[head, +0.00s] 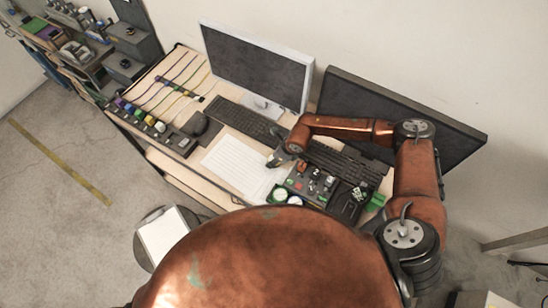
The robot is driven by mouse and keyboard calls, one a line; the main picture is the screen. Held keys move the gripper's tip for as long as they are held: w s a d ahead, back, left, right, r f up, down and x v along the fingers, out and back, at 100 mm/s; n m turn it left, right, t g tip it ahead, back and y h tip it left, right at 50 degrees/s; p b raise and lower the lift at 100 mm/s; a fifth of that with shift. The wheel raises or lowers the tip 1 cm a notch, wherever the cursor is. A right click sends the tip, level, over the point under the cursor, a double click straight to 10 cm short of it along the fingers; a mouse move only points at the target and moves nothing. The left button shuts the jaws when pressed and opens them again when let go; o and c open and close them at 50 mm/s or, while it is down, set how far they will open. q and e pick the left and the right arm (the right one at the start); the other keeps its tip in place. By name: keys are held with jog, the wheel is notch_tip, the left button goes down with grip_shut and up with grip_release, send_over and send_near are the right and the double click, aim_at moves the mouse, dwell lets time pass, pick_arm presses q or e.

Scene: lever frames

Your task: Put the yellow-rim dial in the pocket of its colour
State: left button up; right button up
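My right gripper (277,160) hangs over the desk, just past the top edge of a dark panel (312,184). It is small and dark here, and I cannot tell whether it is open or shut, or whether it holds anything. A green-rimmed round dial (280,195) lies at the panel's near left, with another pale round dial (296,200) beside it. I cannot pick out a yellow rim or a yellow pocket for certain. My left gripper is not in view.
White paper (236,163) lies left of the panel. A row of coloured knobs (139,115) lines the left edge. A stool (160,236) stands on the floor.

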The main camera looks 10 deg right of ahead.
jog(key=o, duration=0.8)
jog(key=shift+f, duration=0.15)
jog(key=shift+c, duration=0.2)
jog(key=o, duration=0.4)
jog(key=shift+o, duration=0.2)
